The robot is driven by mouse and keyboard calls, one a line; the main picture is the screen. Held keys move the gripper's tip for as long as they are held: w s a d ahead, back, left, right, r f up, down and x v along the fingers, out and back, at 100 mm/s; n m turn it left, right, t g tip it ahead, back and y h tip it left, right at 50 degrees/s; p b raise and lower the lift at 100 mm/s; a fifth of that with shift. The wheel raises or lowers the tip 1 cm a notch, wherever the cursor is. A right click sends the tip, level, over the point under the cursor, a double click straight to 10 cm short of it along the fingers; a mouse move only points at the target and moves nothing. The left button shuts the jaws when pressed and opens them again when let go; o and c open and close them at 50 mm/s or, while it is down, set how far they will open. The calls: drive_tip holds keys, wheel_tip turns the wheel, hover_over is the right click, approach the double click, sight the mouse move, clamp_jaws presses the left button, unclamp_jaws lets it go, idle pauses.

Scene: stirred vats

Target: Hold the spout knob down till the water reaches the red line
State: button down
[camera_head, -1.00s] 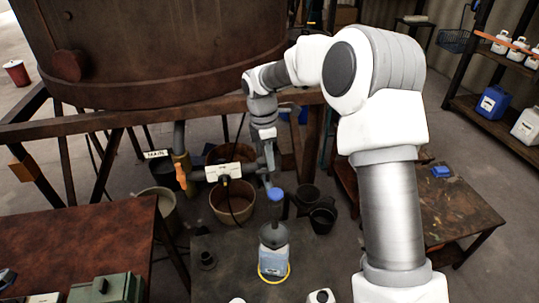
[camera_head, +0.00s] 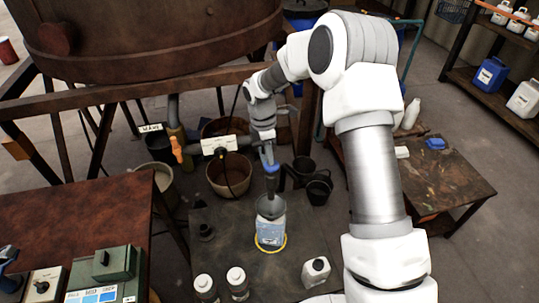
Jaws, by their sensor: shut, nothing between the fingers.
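My gripper (camera_head: 268,154) is shut and points down at the blue spout knob (camera_head: 269,166), which it partly hides. I cannot tell whether the fingertips press the knob. Straight below, a grey funnel (camera_head: 270,207) sits in the mouth of a pale jug (camera_head: 271,232) with a blue and white front. The jug stands upright on the dark bench (camera_head: 225,250), with a yellow ring (camera_head: 272,250) around its base. The red line and the water level are too small or hidden to make out.
A big rusty vat (camera_head: 150,45) stands behind. White bottles (camera_head: 237,278) and a small canister (camera_head: 316,270) stand at the bench front. Black pots (camera_head: 318,191) stand to the right.

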wheel_tip(320, 180, down, 2)
drive_tip(key=shift+f+b, duration=0.15)
drive_tip(key=shift+b, duration=0.4)
drive_tip(key=shift+s+d+f, duration=0.1)
drive_tip(key=shift+s+f, duration=0.1)
drive_tip(key=shift+s, duration=0.1)
drive_tip(key=shift+w+r, duration=0.15)
drive_tip(key=shift+r, duration=0.3)
wheel_tip(320, 180, up, 18)
drive_tip(key=a, duration=0.2)
drive_tip(key=shift+w+f, duration=0.15)
drive_tip(key=shift+w, duration=0.1)
